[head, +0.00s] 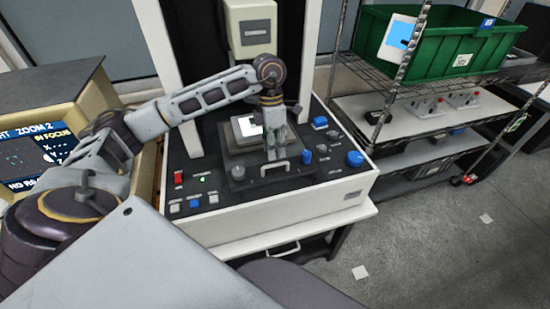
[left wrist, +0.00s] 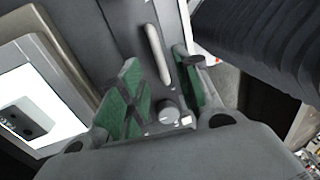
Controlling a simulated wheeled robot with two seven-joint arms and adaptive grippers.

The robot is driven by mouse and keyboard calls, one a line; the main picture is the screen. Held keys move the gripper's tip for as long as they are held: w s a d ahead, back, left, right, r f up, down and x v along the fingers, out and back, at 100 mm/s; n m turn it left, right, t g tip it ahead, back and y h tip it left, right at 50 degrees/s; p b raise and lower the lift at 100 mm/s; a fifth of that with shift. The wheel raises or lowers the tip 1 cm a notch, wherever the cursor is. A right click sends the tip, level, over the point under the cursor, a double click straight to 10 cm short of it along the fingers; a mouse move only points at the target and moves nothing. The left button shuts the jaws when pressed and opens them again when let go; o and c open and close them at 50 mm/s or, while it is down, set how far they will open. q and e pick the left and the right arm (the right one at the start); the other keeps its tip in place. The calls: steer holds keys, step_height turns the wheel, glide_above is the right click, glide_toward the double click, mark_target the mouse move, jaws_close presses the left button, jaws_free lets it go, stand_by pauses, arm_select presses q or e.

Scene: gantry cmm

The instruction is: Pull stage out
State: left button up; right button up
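The stage (head: 240,146) is a dark stepped block with a bright white square in the middle of the machine's deck. Its pale bar handle (head: 275,167) is at its front edge. My left gripper (head: 276,157) reaches down over that handle. In the left wrist view the green-padded fingers of my left gripper (left wrist: 156,68) stand apart, with the handle (left wrist: 156,54) showing in the gap between them. I see no finger clearly touching it. The lit white square lies at the left of that view. My right gripper is not in view.
The deck carries knobs, a blue knob (head: 354,158) at right, and a red switch (head: 179,177) at left. White columns flank the stage under the machine head (head: 250,27). A monitor (head: 38,155) stands left. A wire rack with a green bin (head: 430,45) stands right. Floor is open front right.

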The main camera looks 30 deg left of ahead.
arm_select(q)
steer(key=shift+s+d+f, duration=0.15)
steer(key=shift+f, duration=0.95)
steer(key=shift+s+d+f, duration=0.1)
steer(key=shift+d+f, duration=0.05)
steer(key=shift+f, duration=0.95)
jaws_close()
